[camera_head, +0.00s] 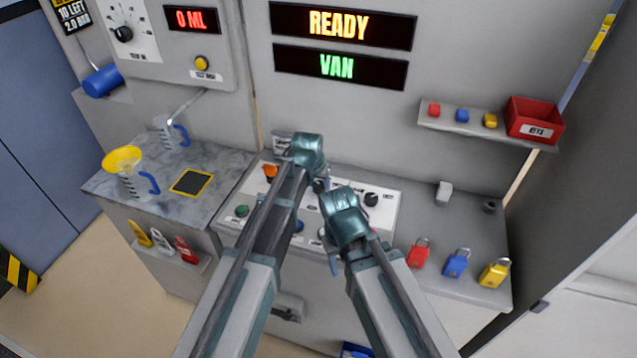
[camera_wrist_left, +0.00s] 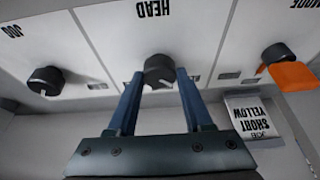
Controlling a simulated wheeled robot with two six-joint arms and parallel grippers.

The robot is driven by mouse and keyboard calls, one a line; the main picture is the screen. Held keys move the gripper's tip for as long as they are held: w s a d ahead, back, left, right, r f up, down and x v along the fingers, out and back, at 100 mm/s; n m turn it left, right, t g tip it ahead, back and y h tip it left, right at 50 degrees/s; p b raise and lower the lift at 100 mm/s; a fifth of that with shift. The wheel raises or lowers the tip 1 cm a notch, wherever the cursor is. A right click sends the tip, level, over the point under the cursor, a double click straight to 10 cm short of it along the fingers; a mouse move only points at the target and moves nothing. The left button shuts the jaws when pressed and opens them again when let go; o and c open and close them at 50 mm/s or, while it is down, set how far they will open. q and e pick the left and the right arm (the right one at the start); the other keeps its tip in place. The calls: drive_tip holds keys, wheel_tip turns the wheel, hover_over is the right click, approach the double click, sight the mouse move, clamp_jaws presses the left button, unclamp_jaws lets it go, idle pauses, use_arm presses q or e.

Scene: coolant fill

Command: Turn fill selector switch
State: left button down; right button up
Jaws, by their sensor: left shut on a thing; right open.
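A white control panel (camera_head: 386,213) on the counter carries a row of dark knobs. I cannot read a label naming a fill selector. My left gripper (camera_head: 320,184) is at the panel, its fingers shut on the HEAD knob, one on each side; they also show in the left wrist view (camera_wrist_left: 156,78). My right gripper (camera_head: 332,258) is open over the panel's front, apart from the knobs; its fingertips are partly hidden.
Red (camera_head: 418,253), blue (camera_head: 456,263) and yellow (camera_head: 495,272) padlocks stand right of the panel. A jug with a yellow funnel (camera_head: 122,160) stands left. Lit displays read READY (camera_head: 340,25), VAN (camera_head: 338,66) and 0 ML (camera_head: 191,19). A wall box has a dial (camera_head: 122,34).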

use_arm(q)
drive_tip(key=m, duration=0.2)
drive_tip(key=m+h, duration=0.1)
drive_tip(key=m, duration=0.1)
drive_tip(key=shift+w+a+m+g+h, duration=0.1)
drive_tip(key=shift+a+m+g+h, duration=0.05)
drive_tip(key=shift+m+g+h, duration=0.55)
drive_tip(key=shift+m+g, duration=0.3)
drive_tip(key=shift+m, duration=1.3)
drive_tip(key=shift+c, duration=1.5)
unclamp_jaws()
drive_tip(key=shift+r, duration=0.15)
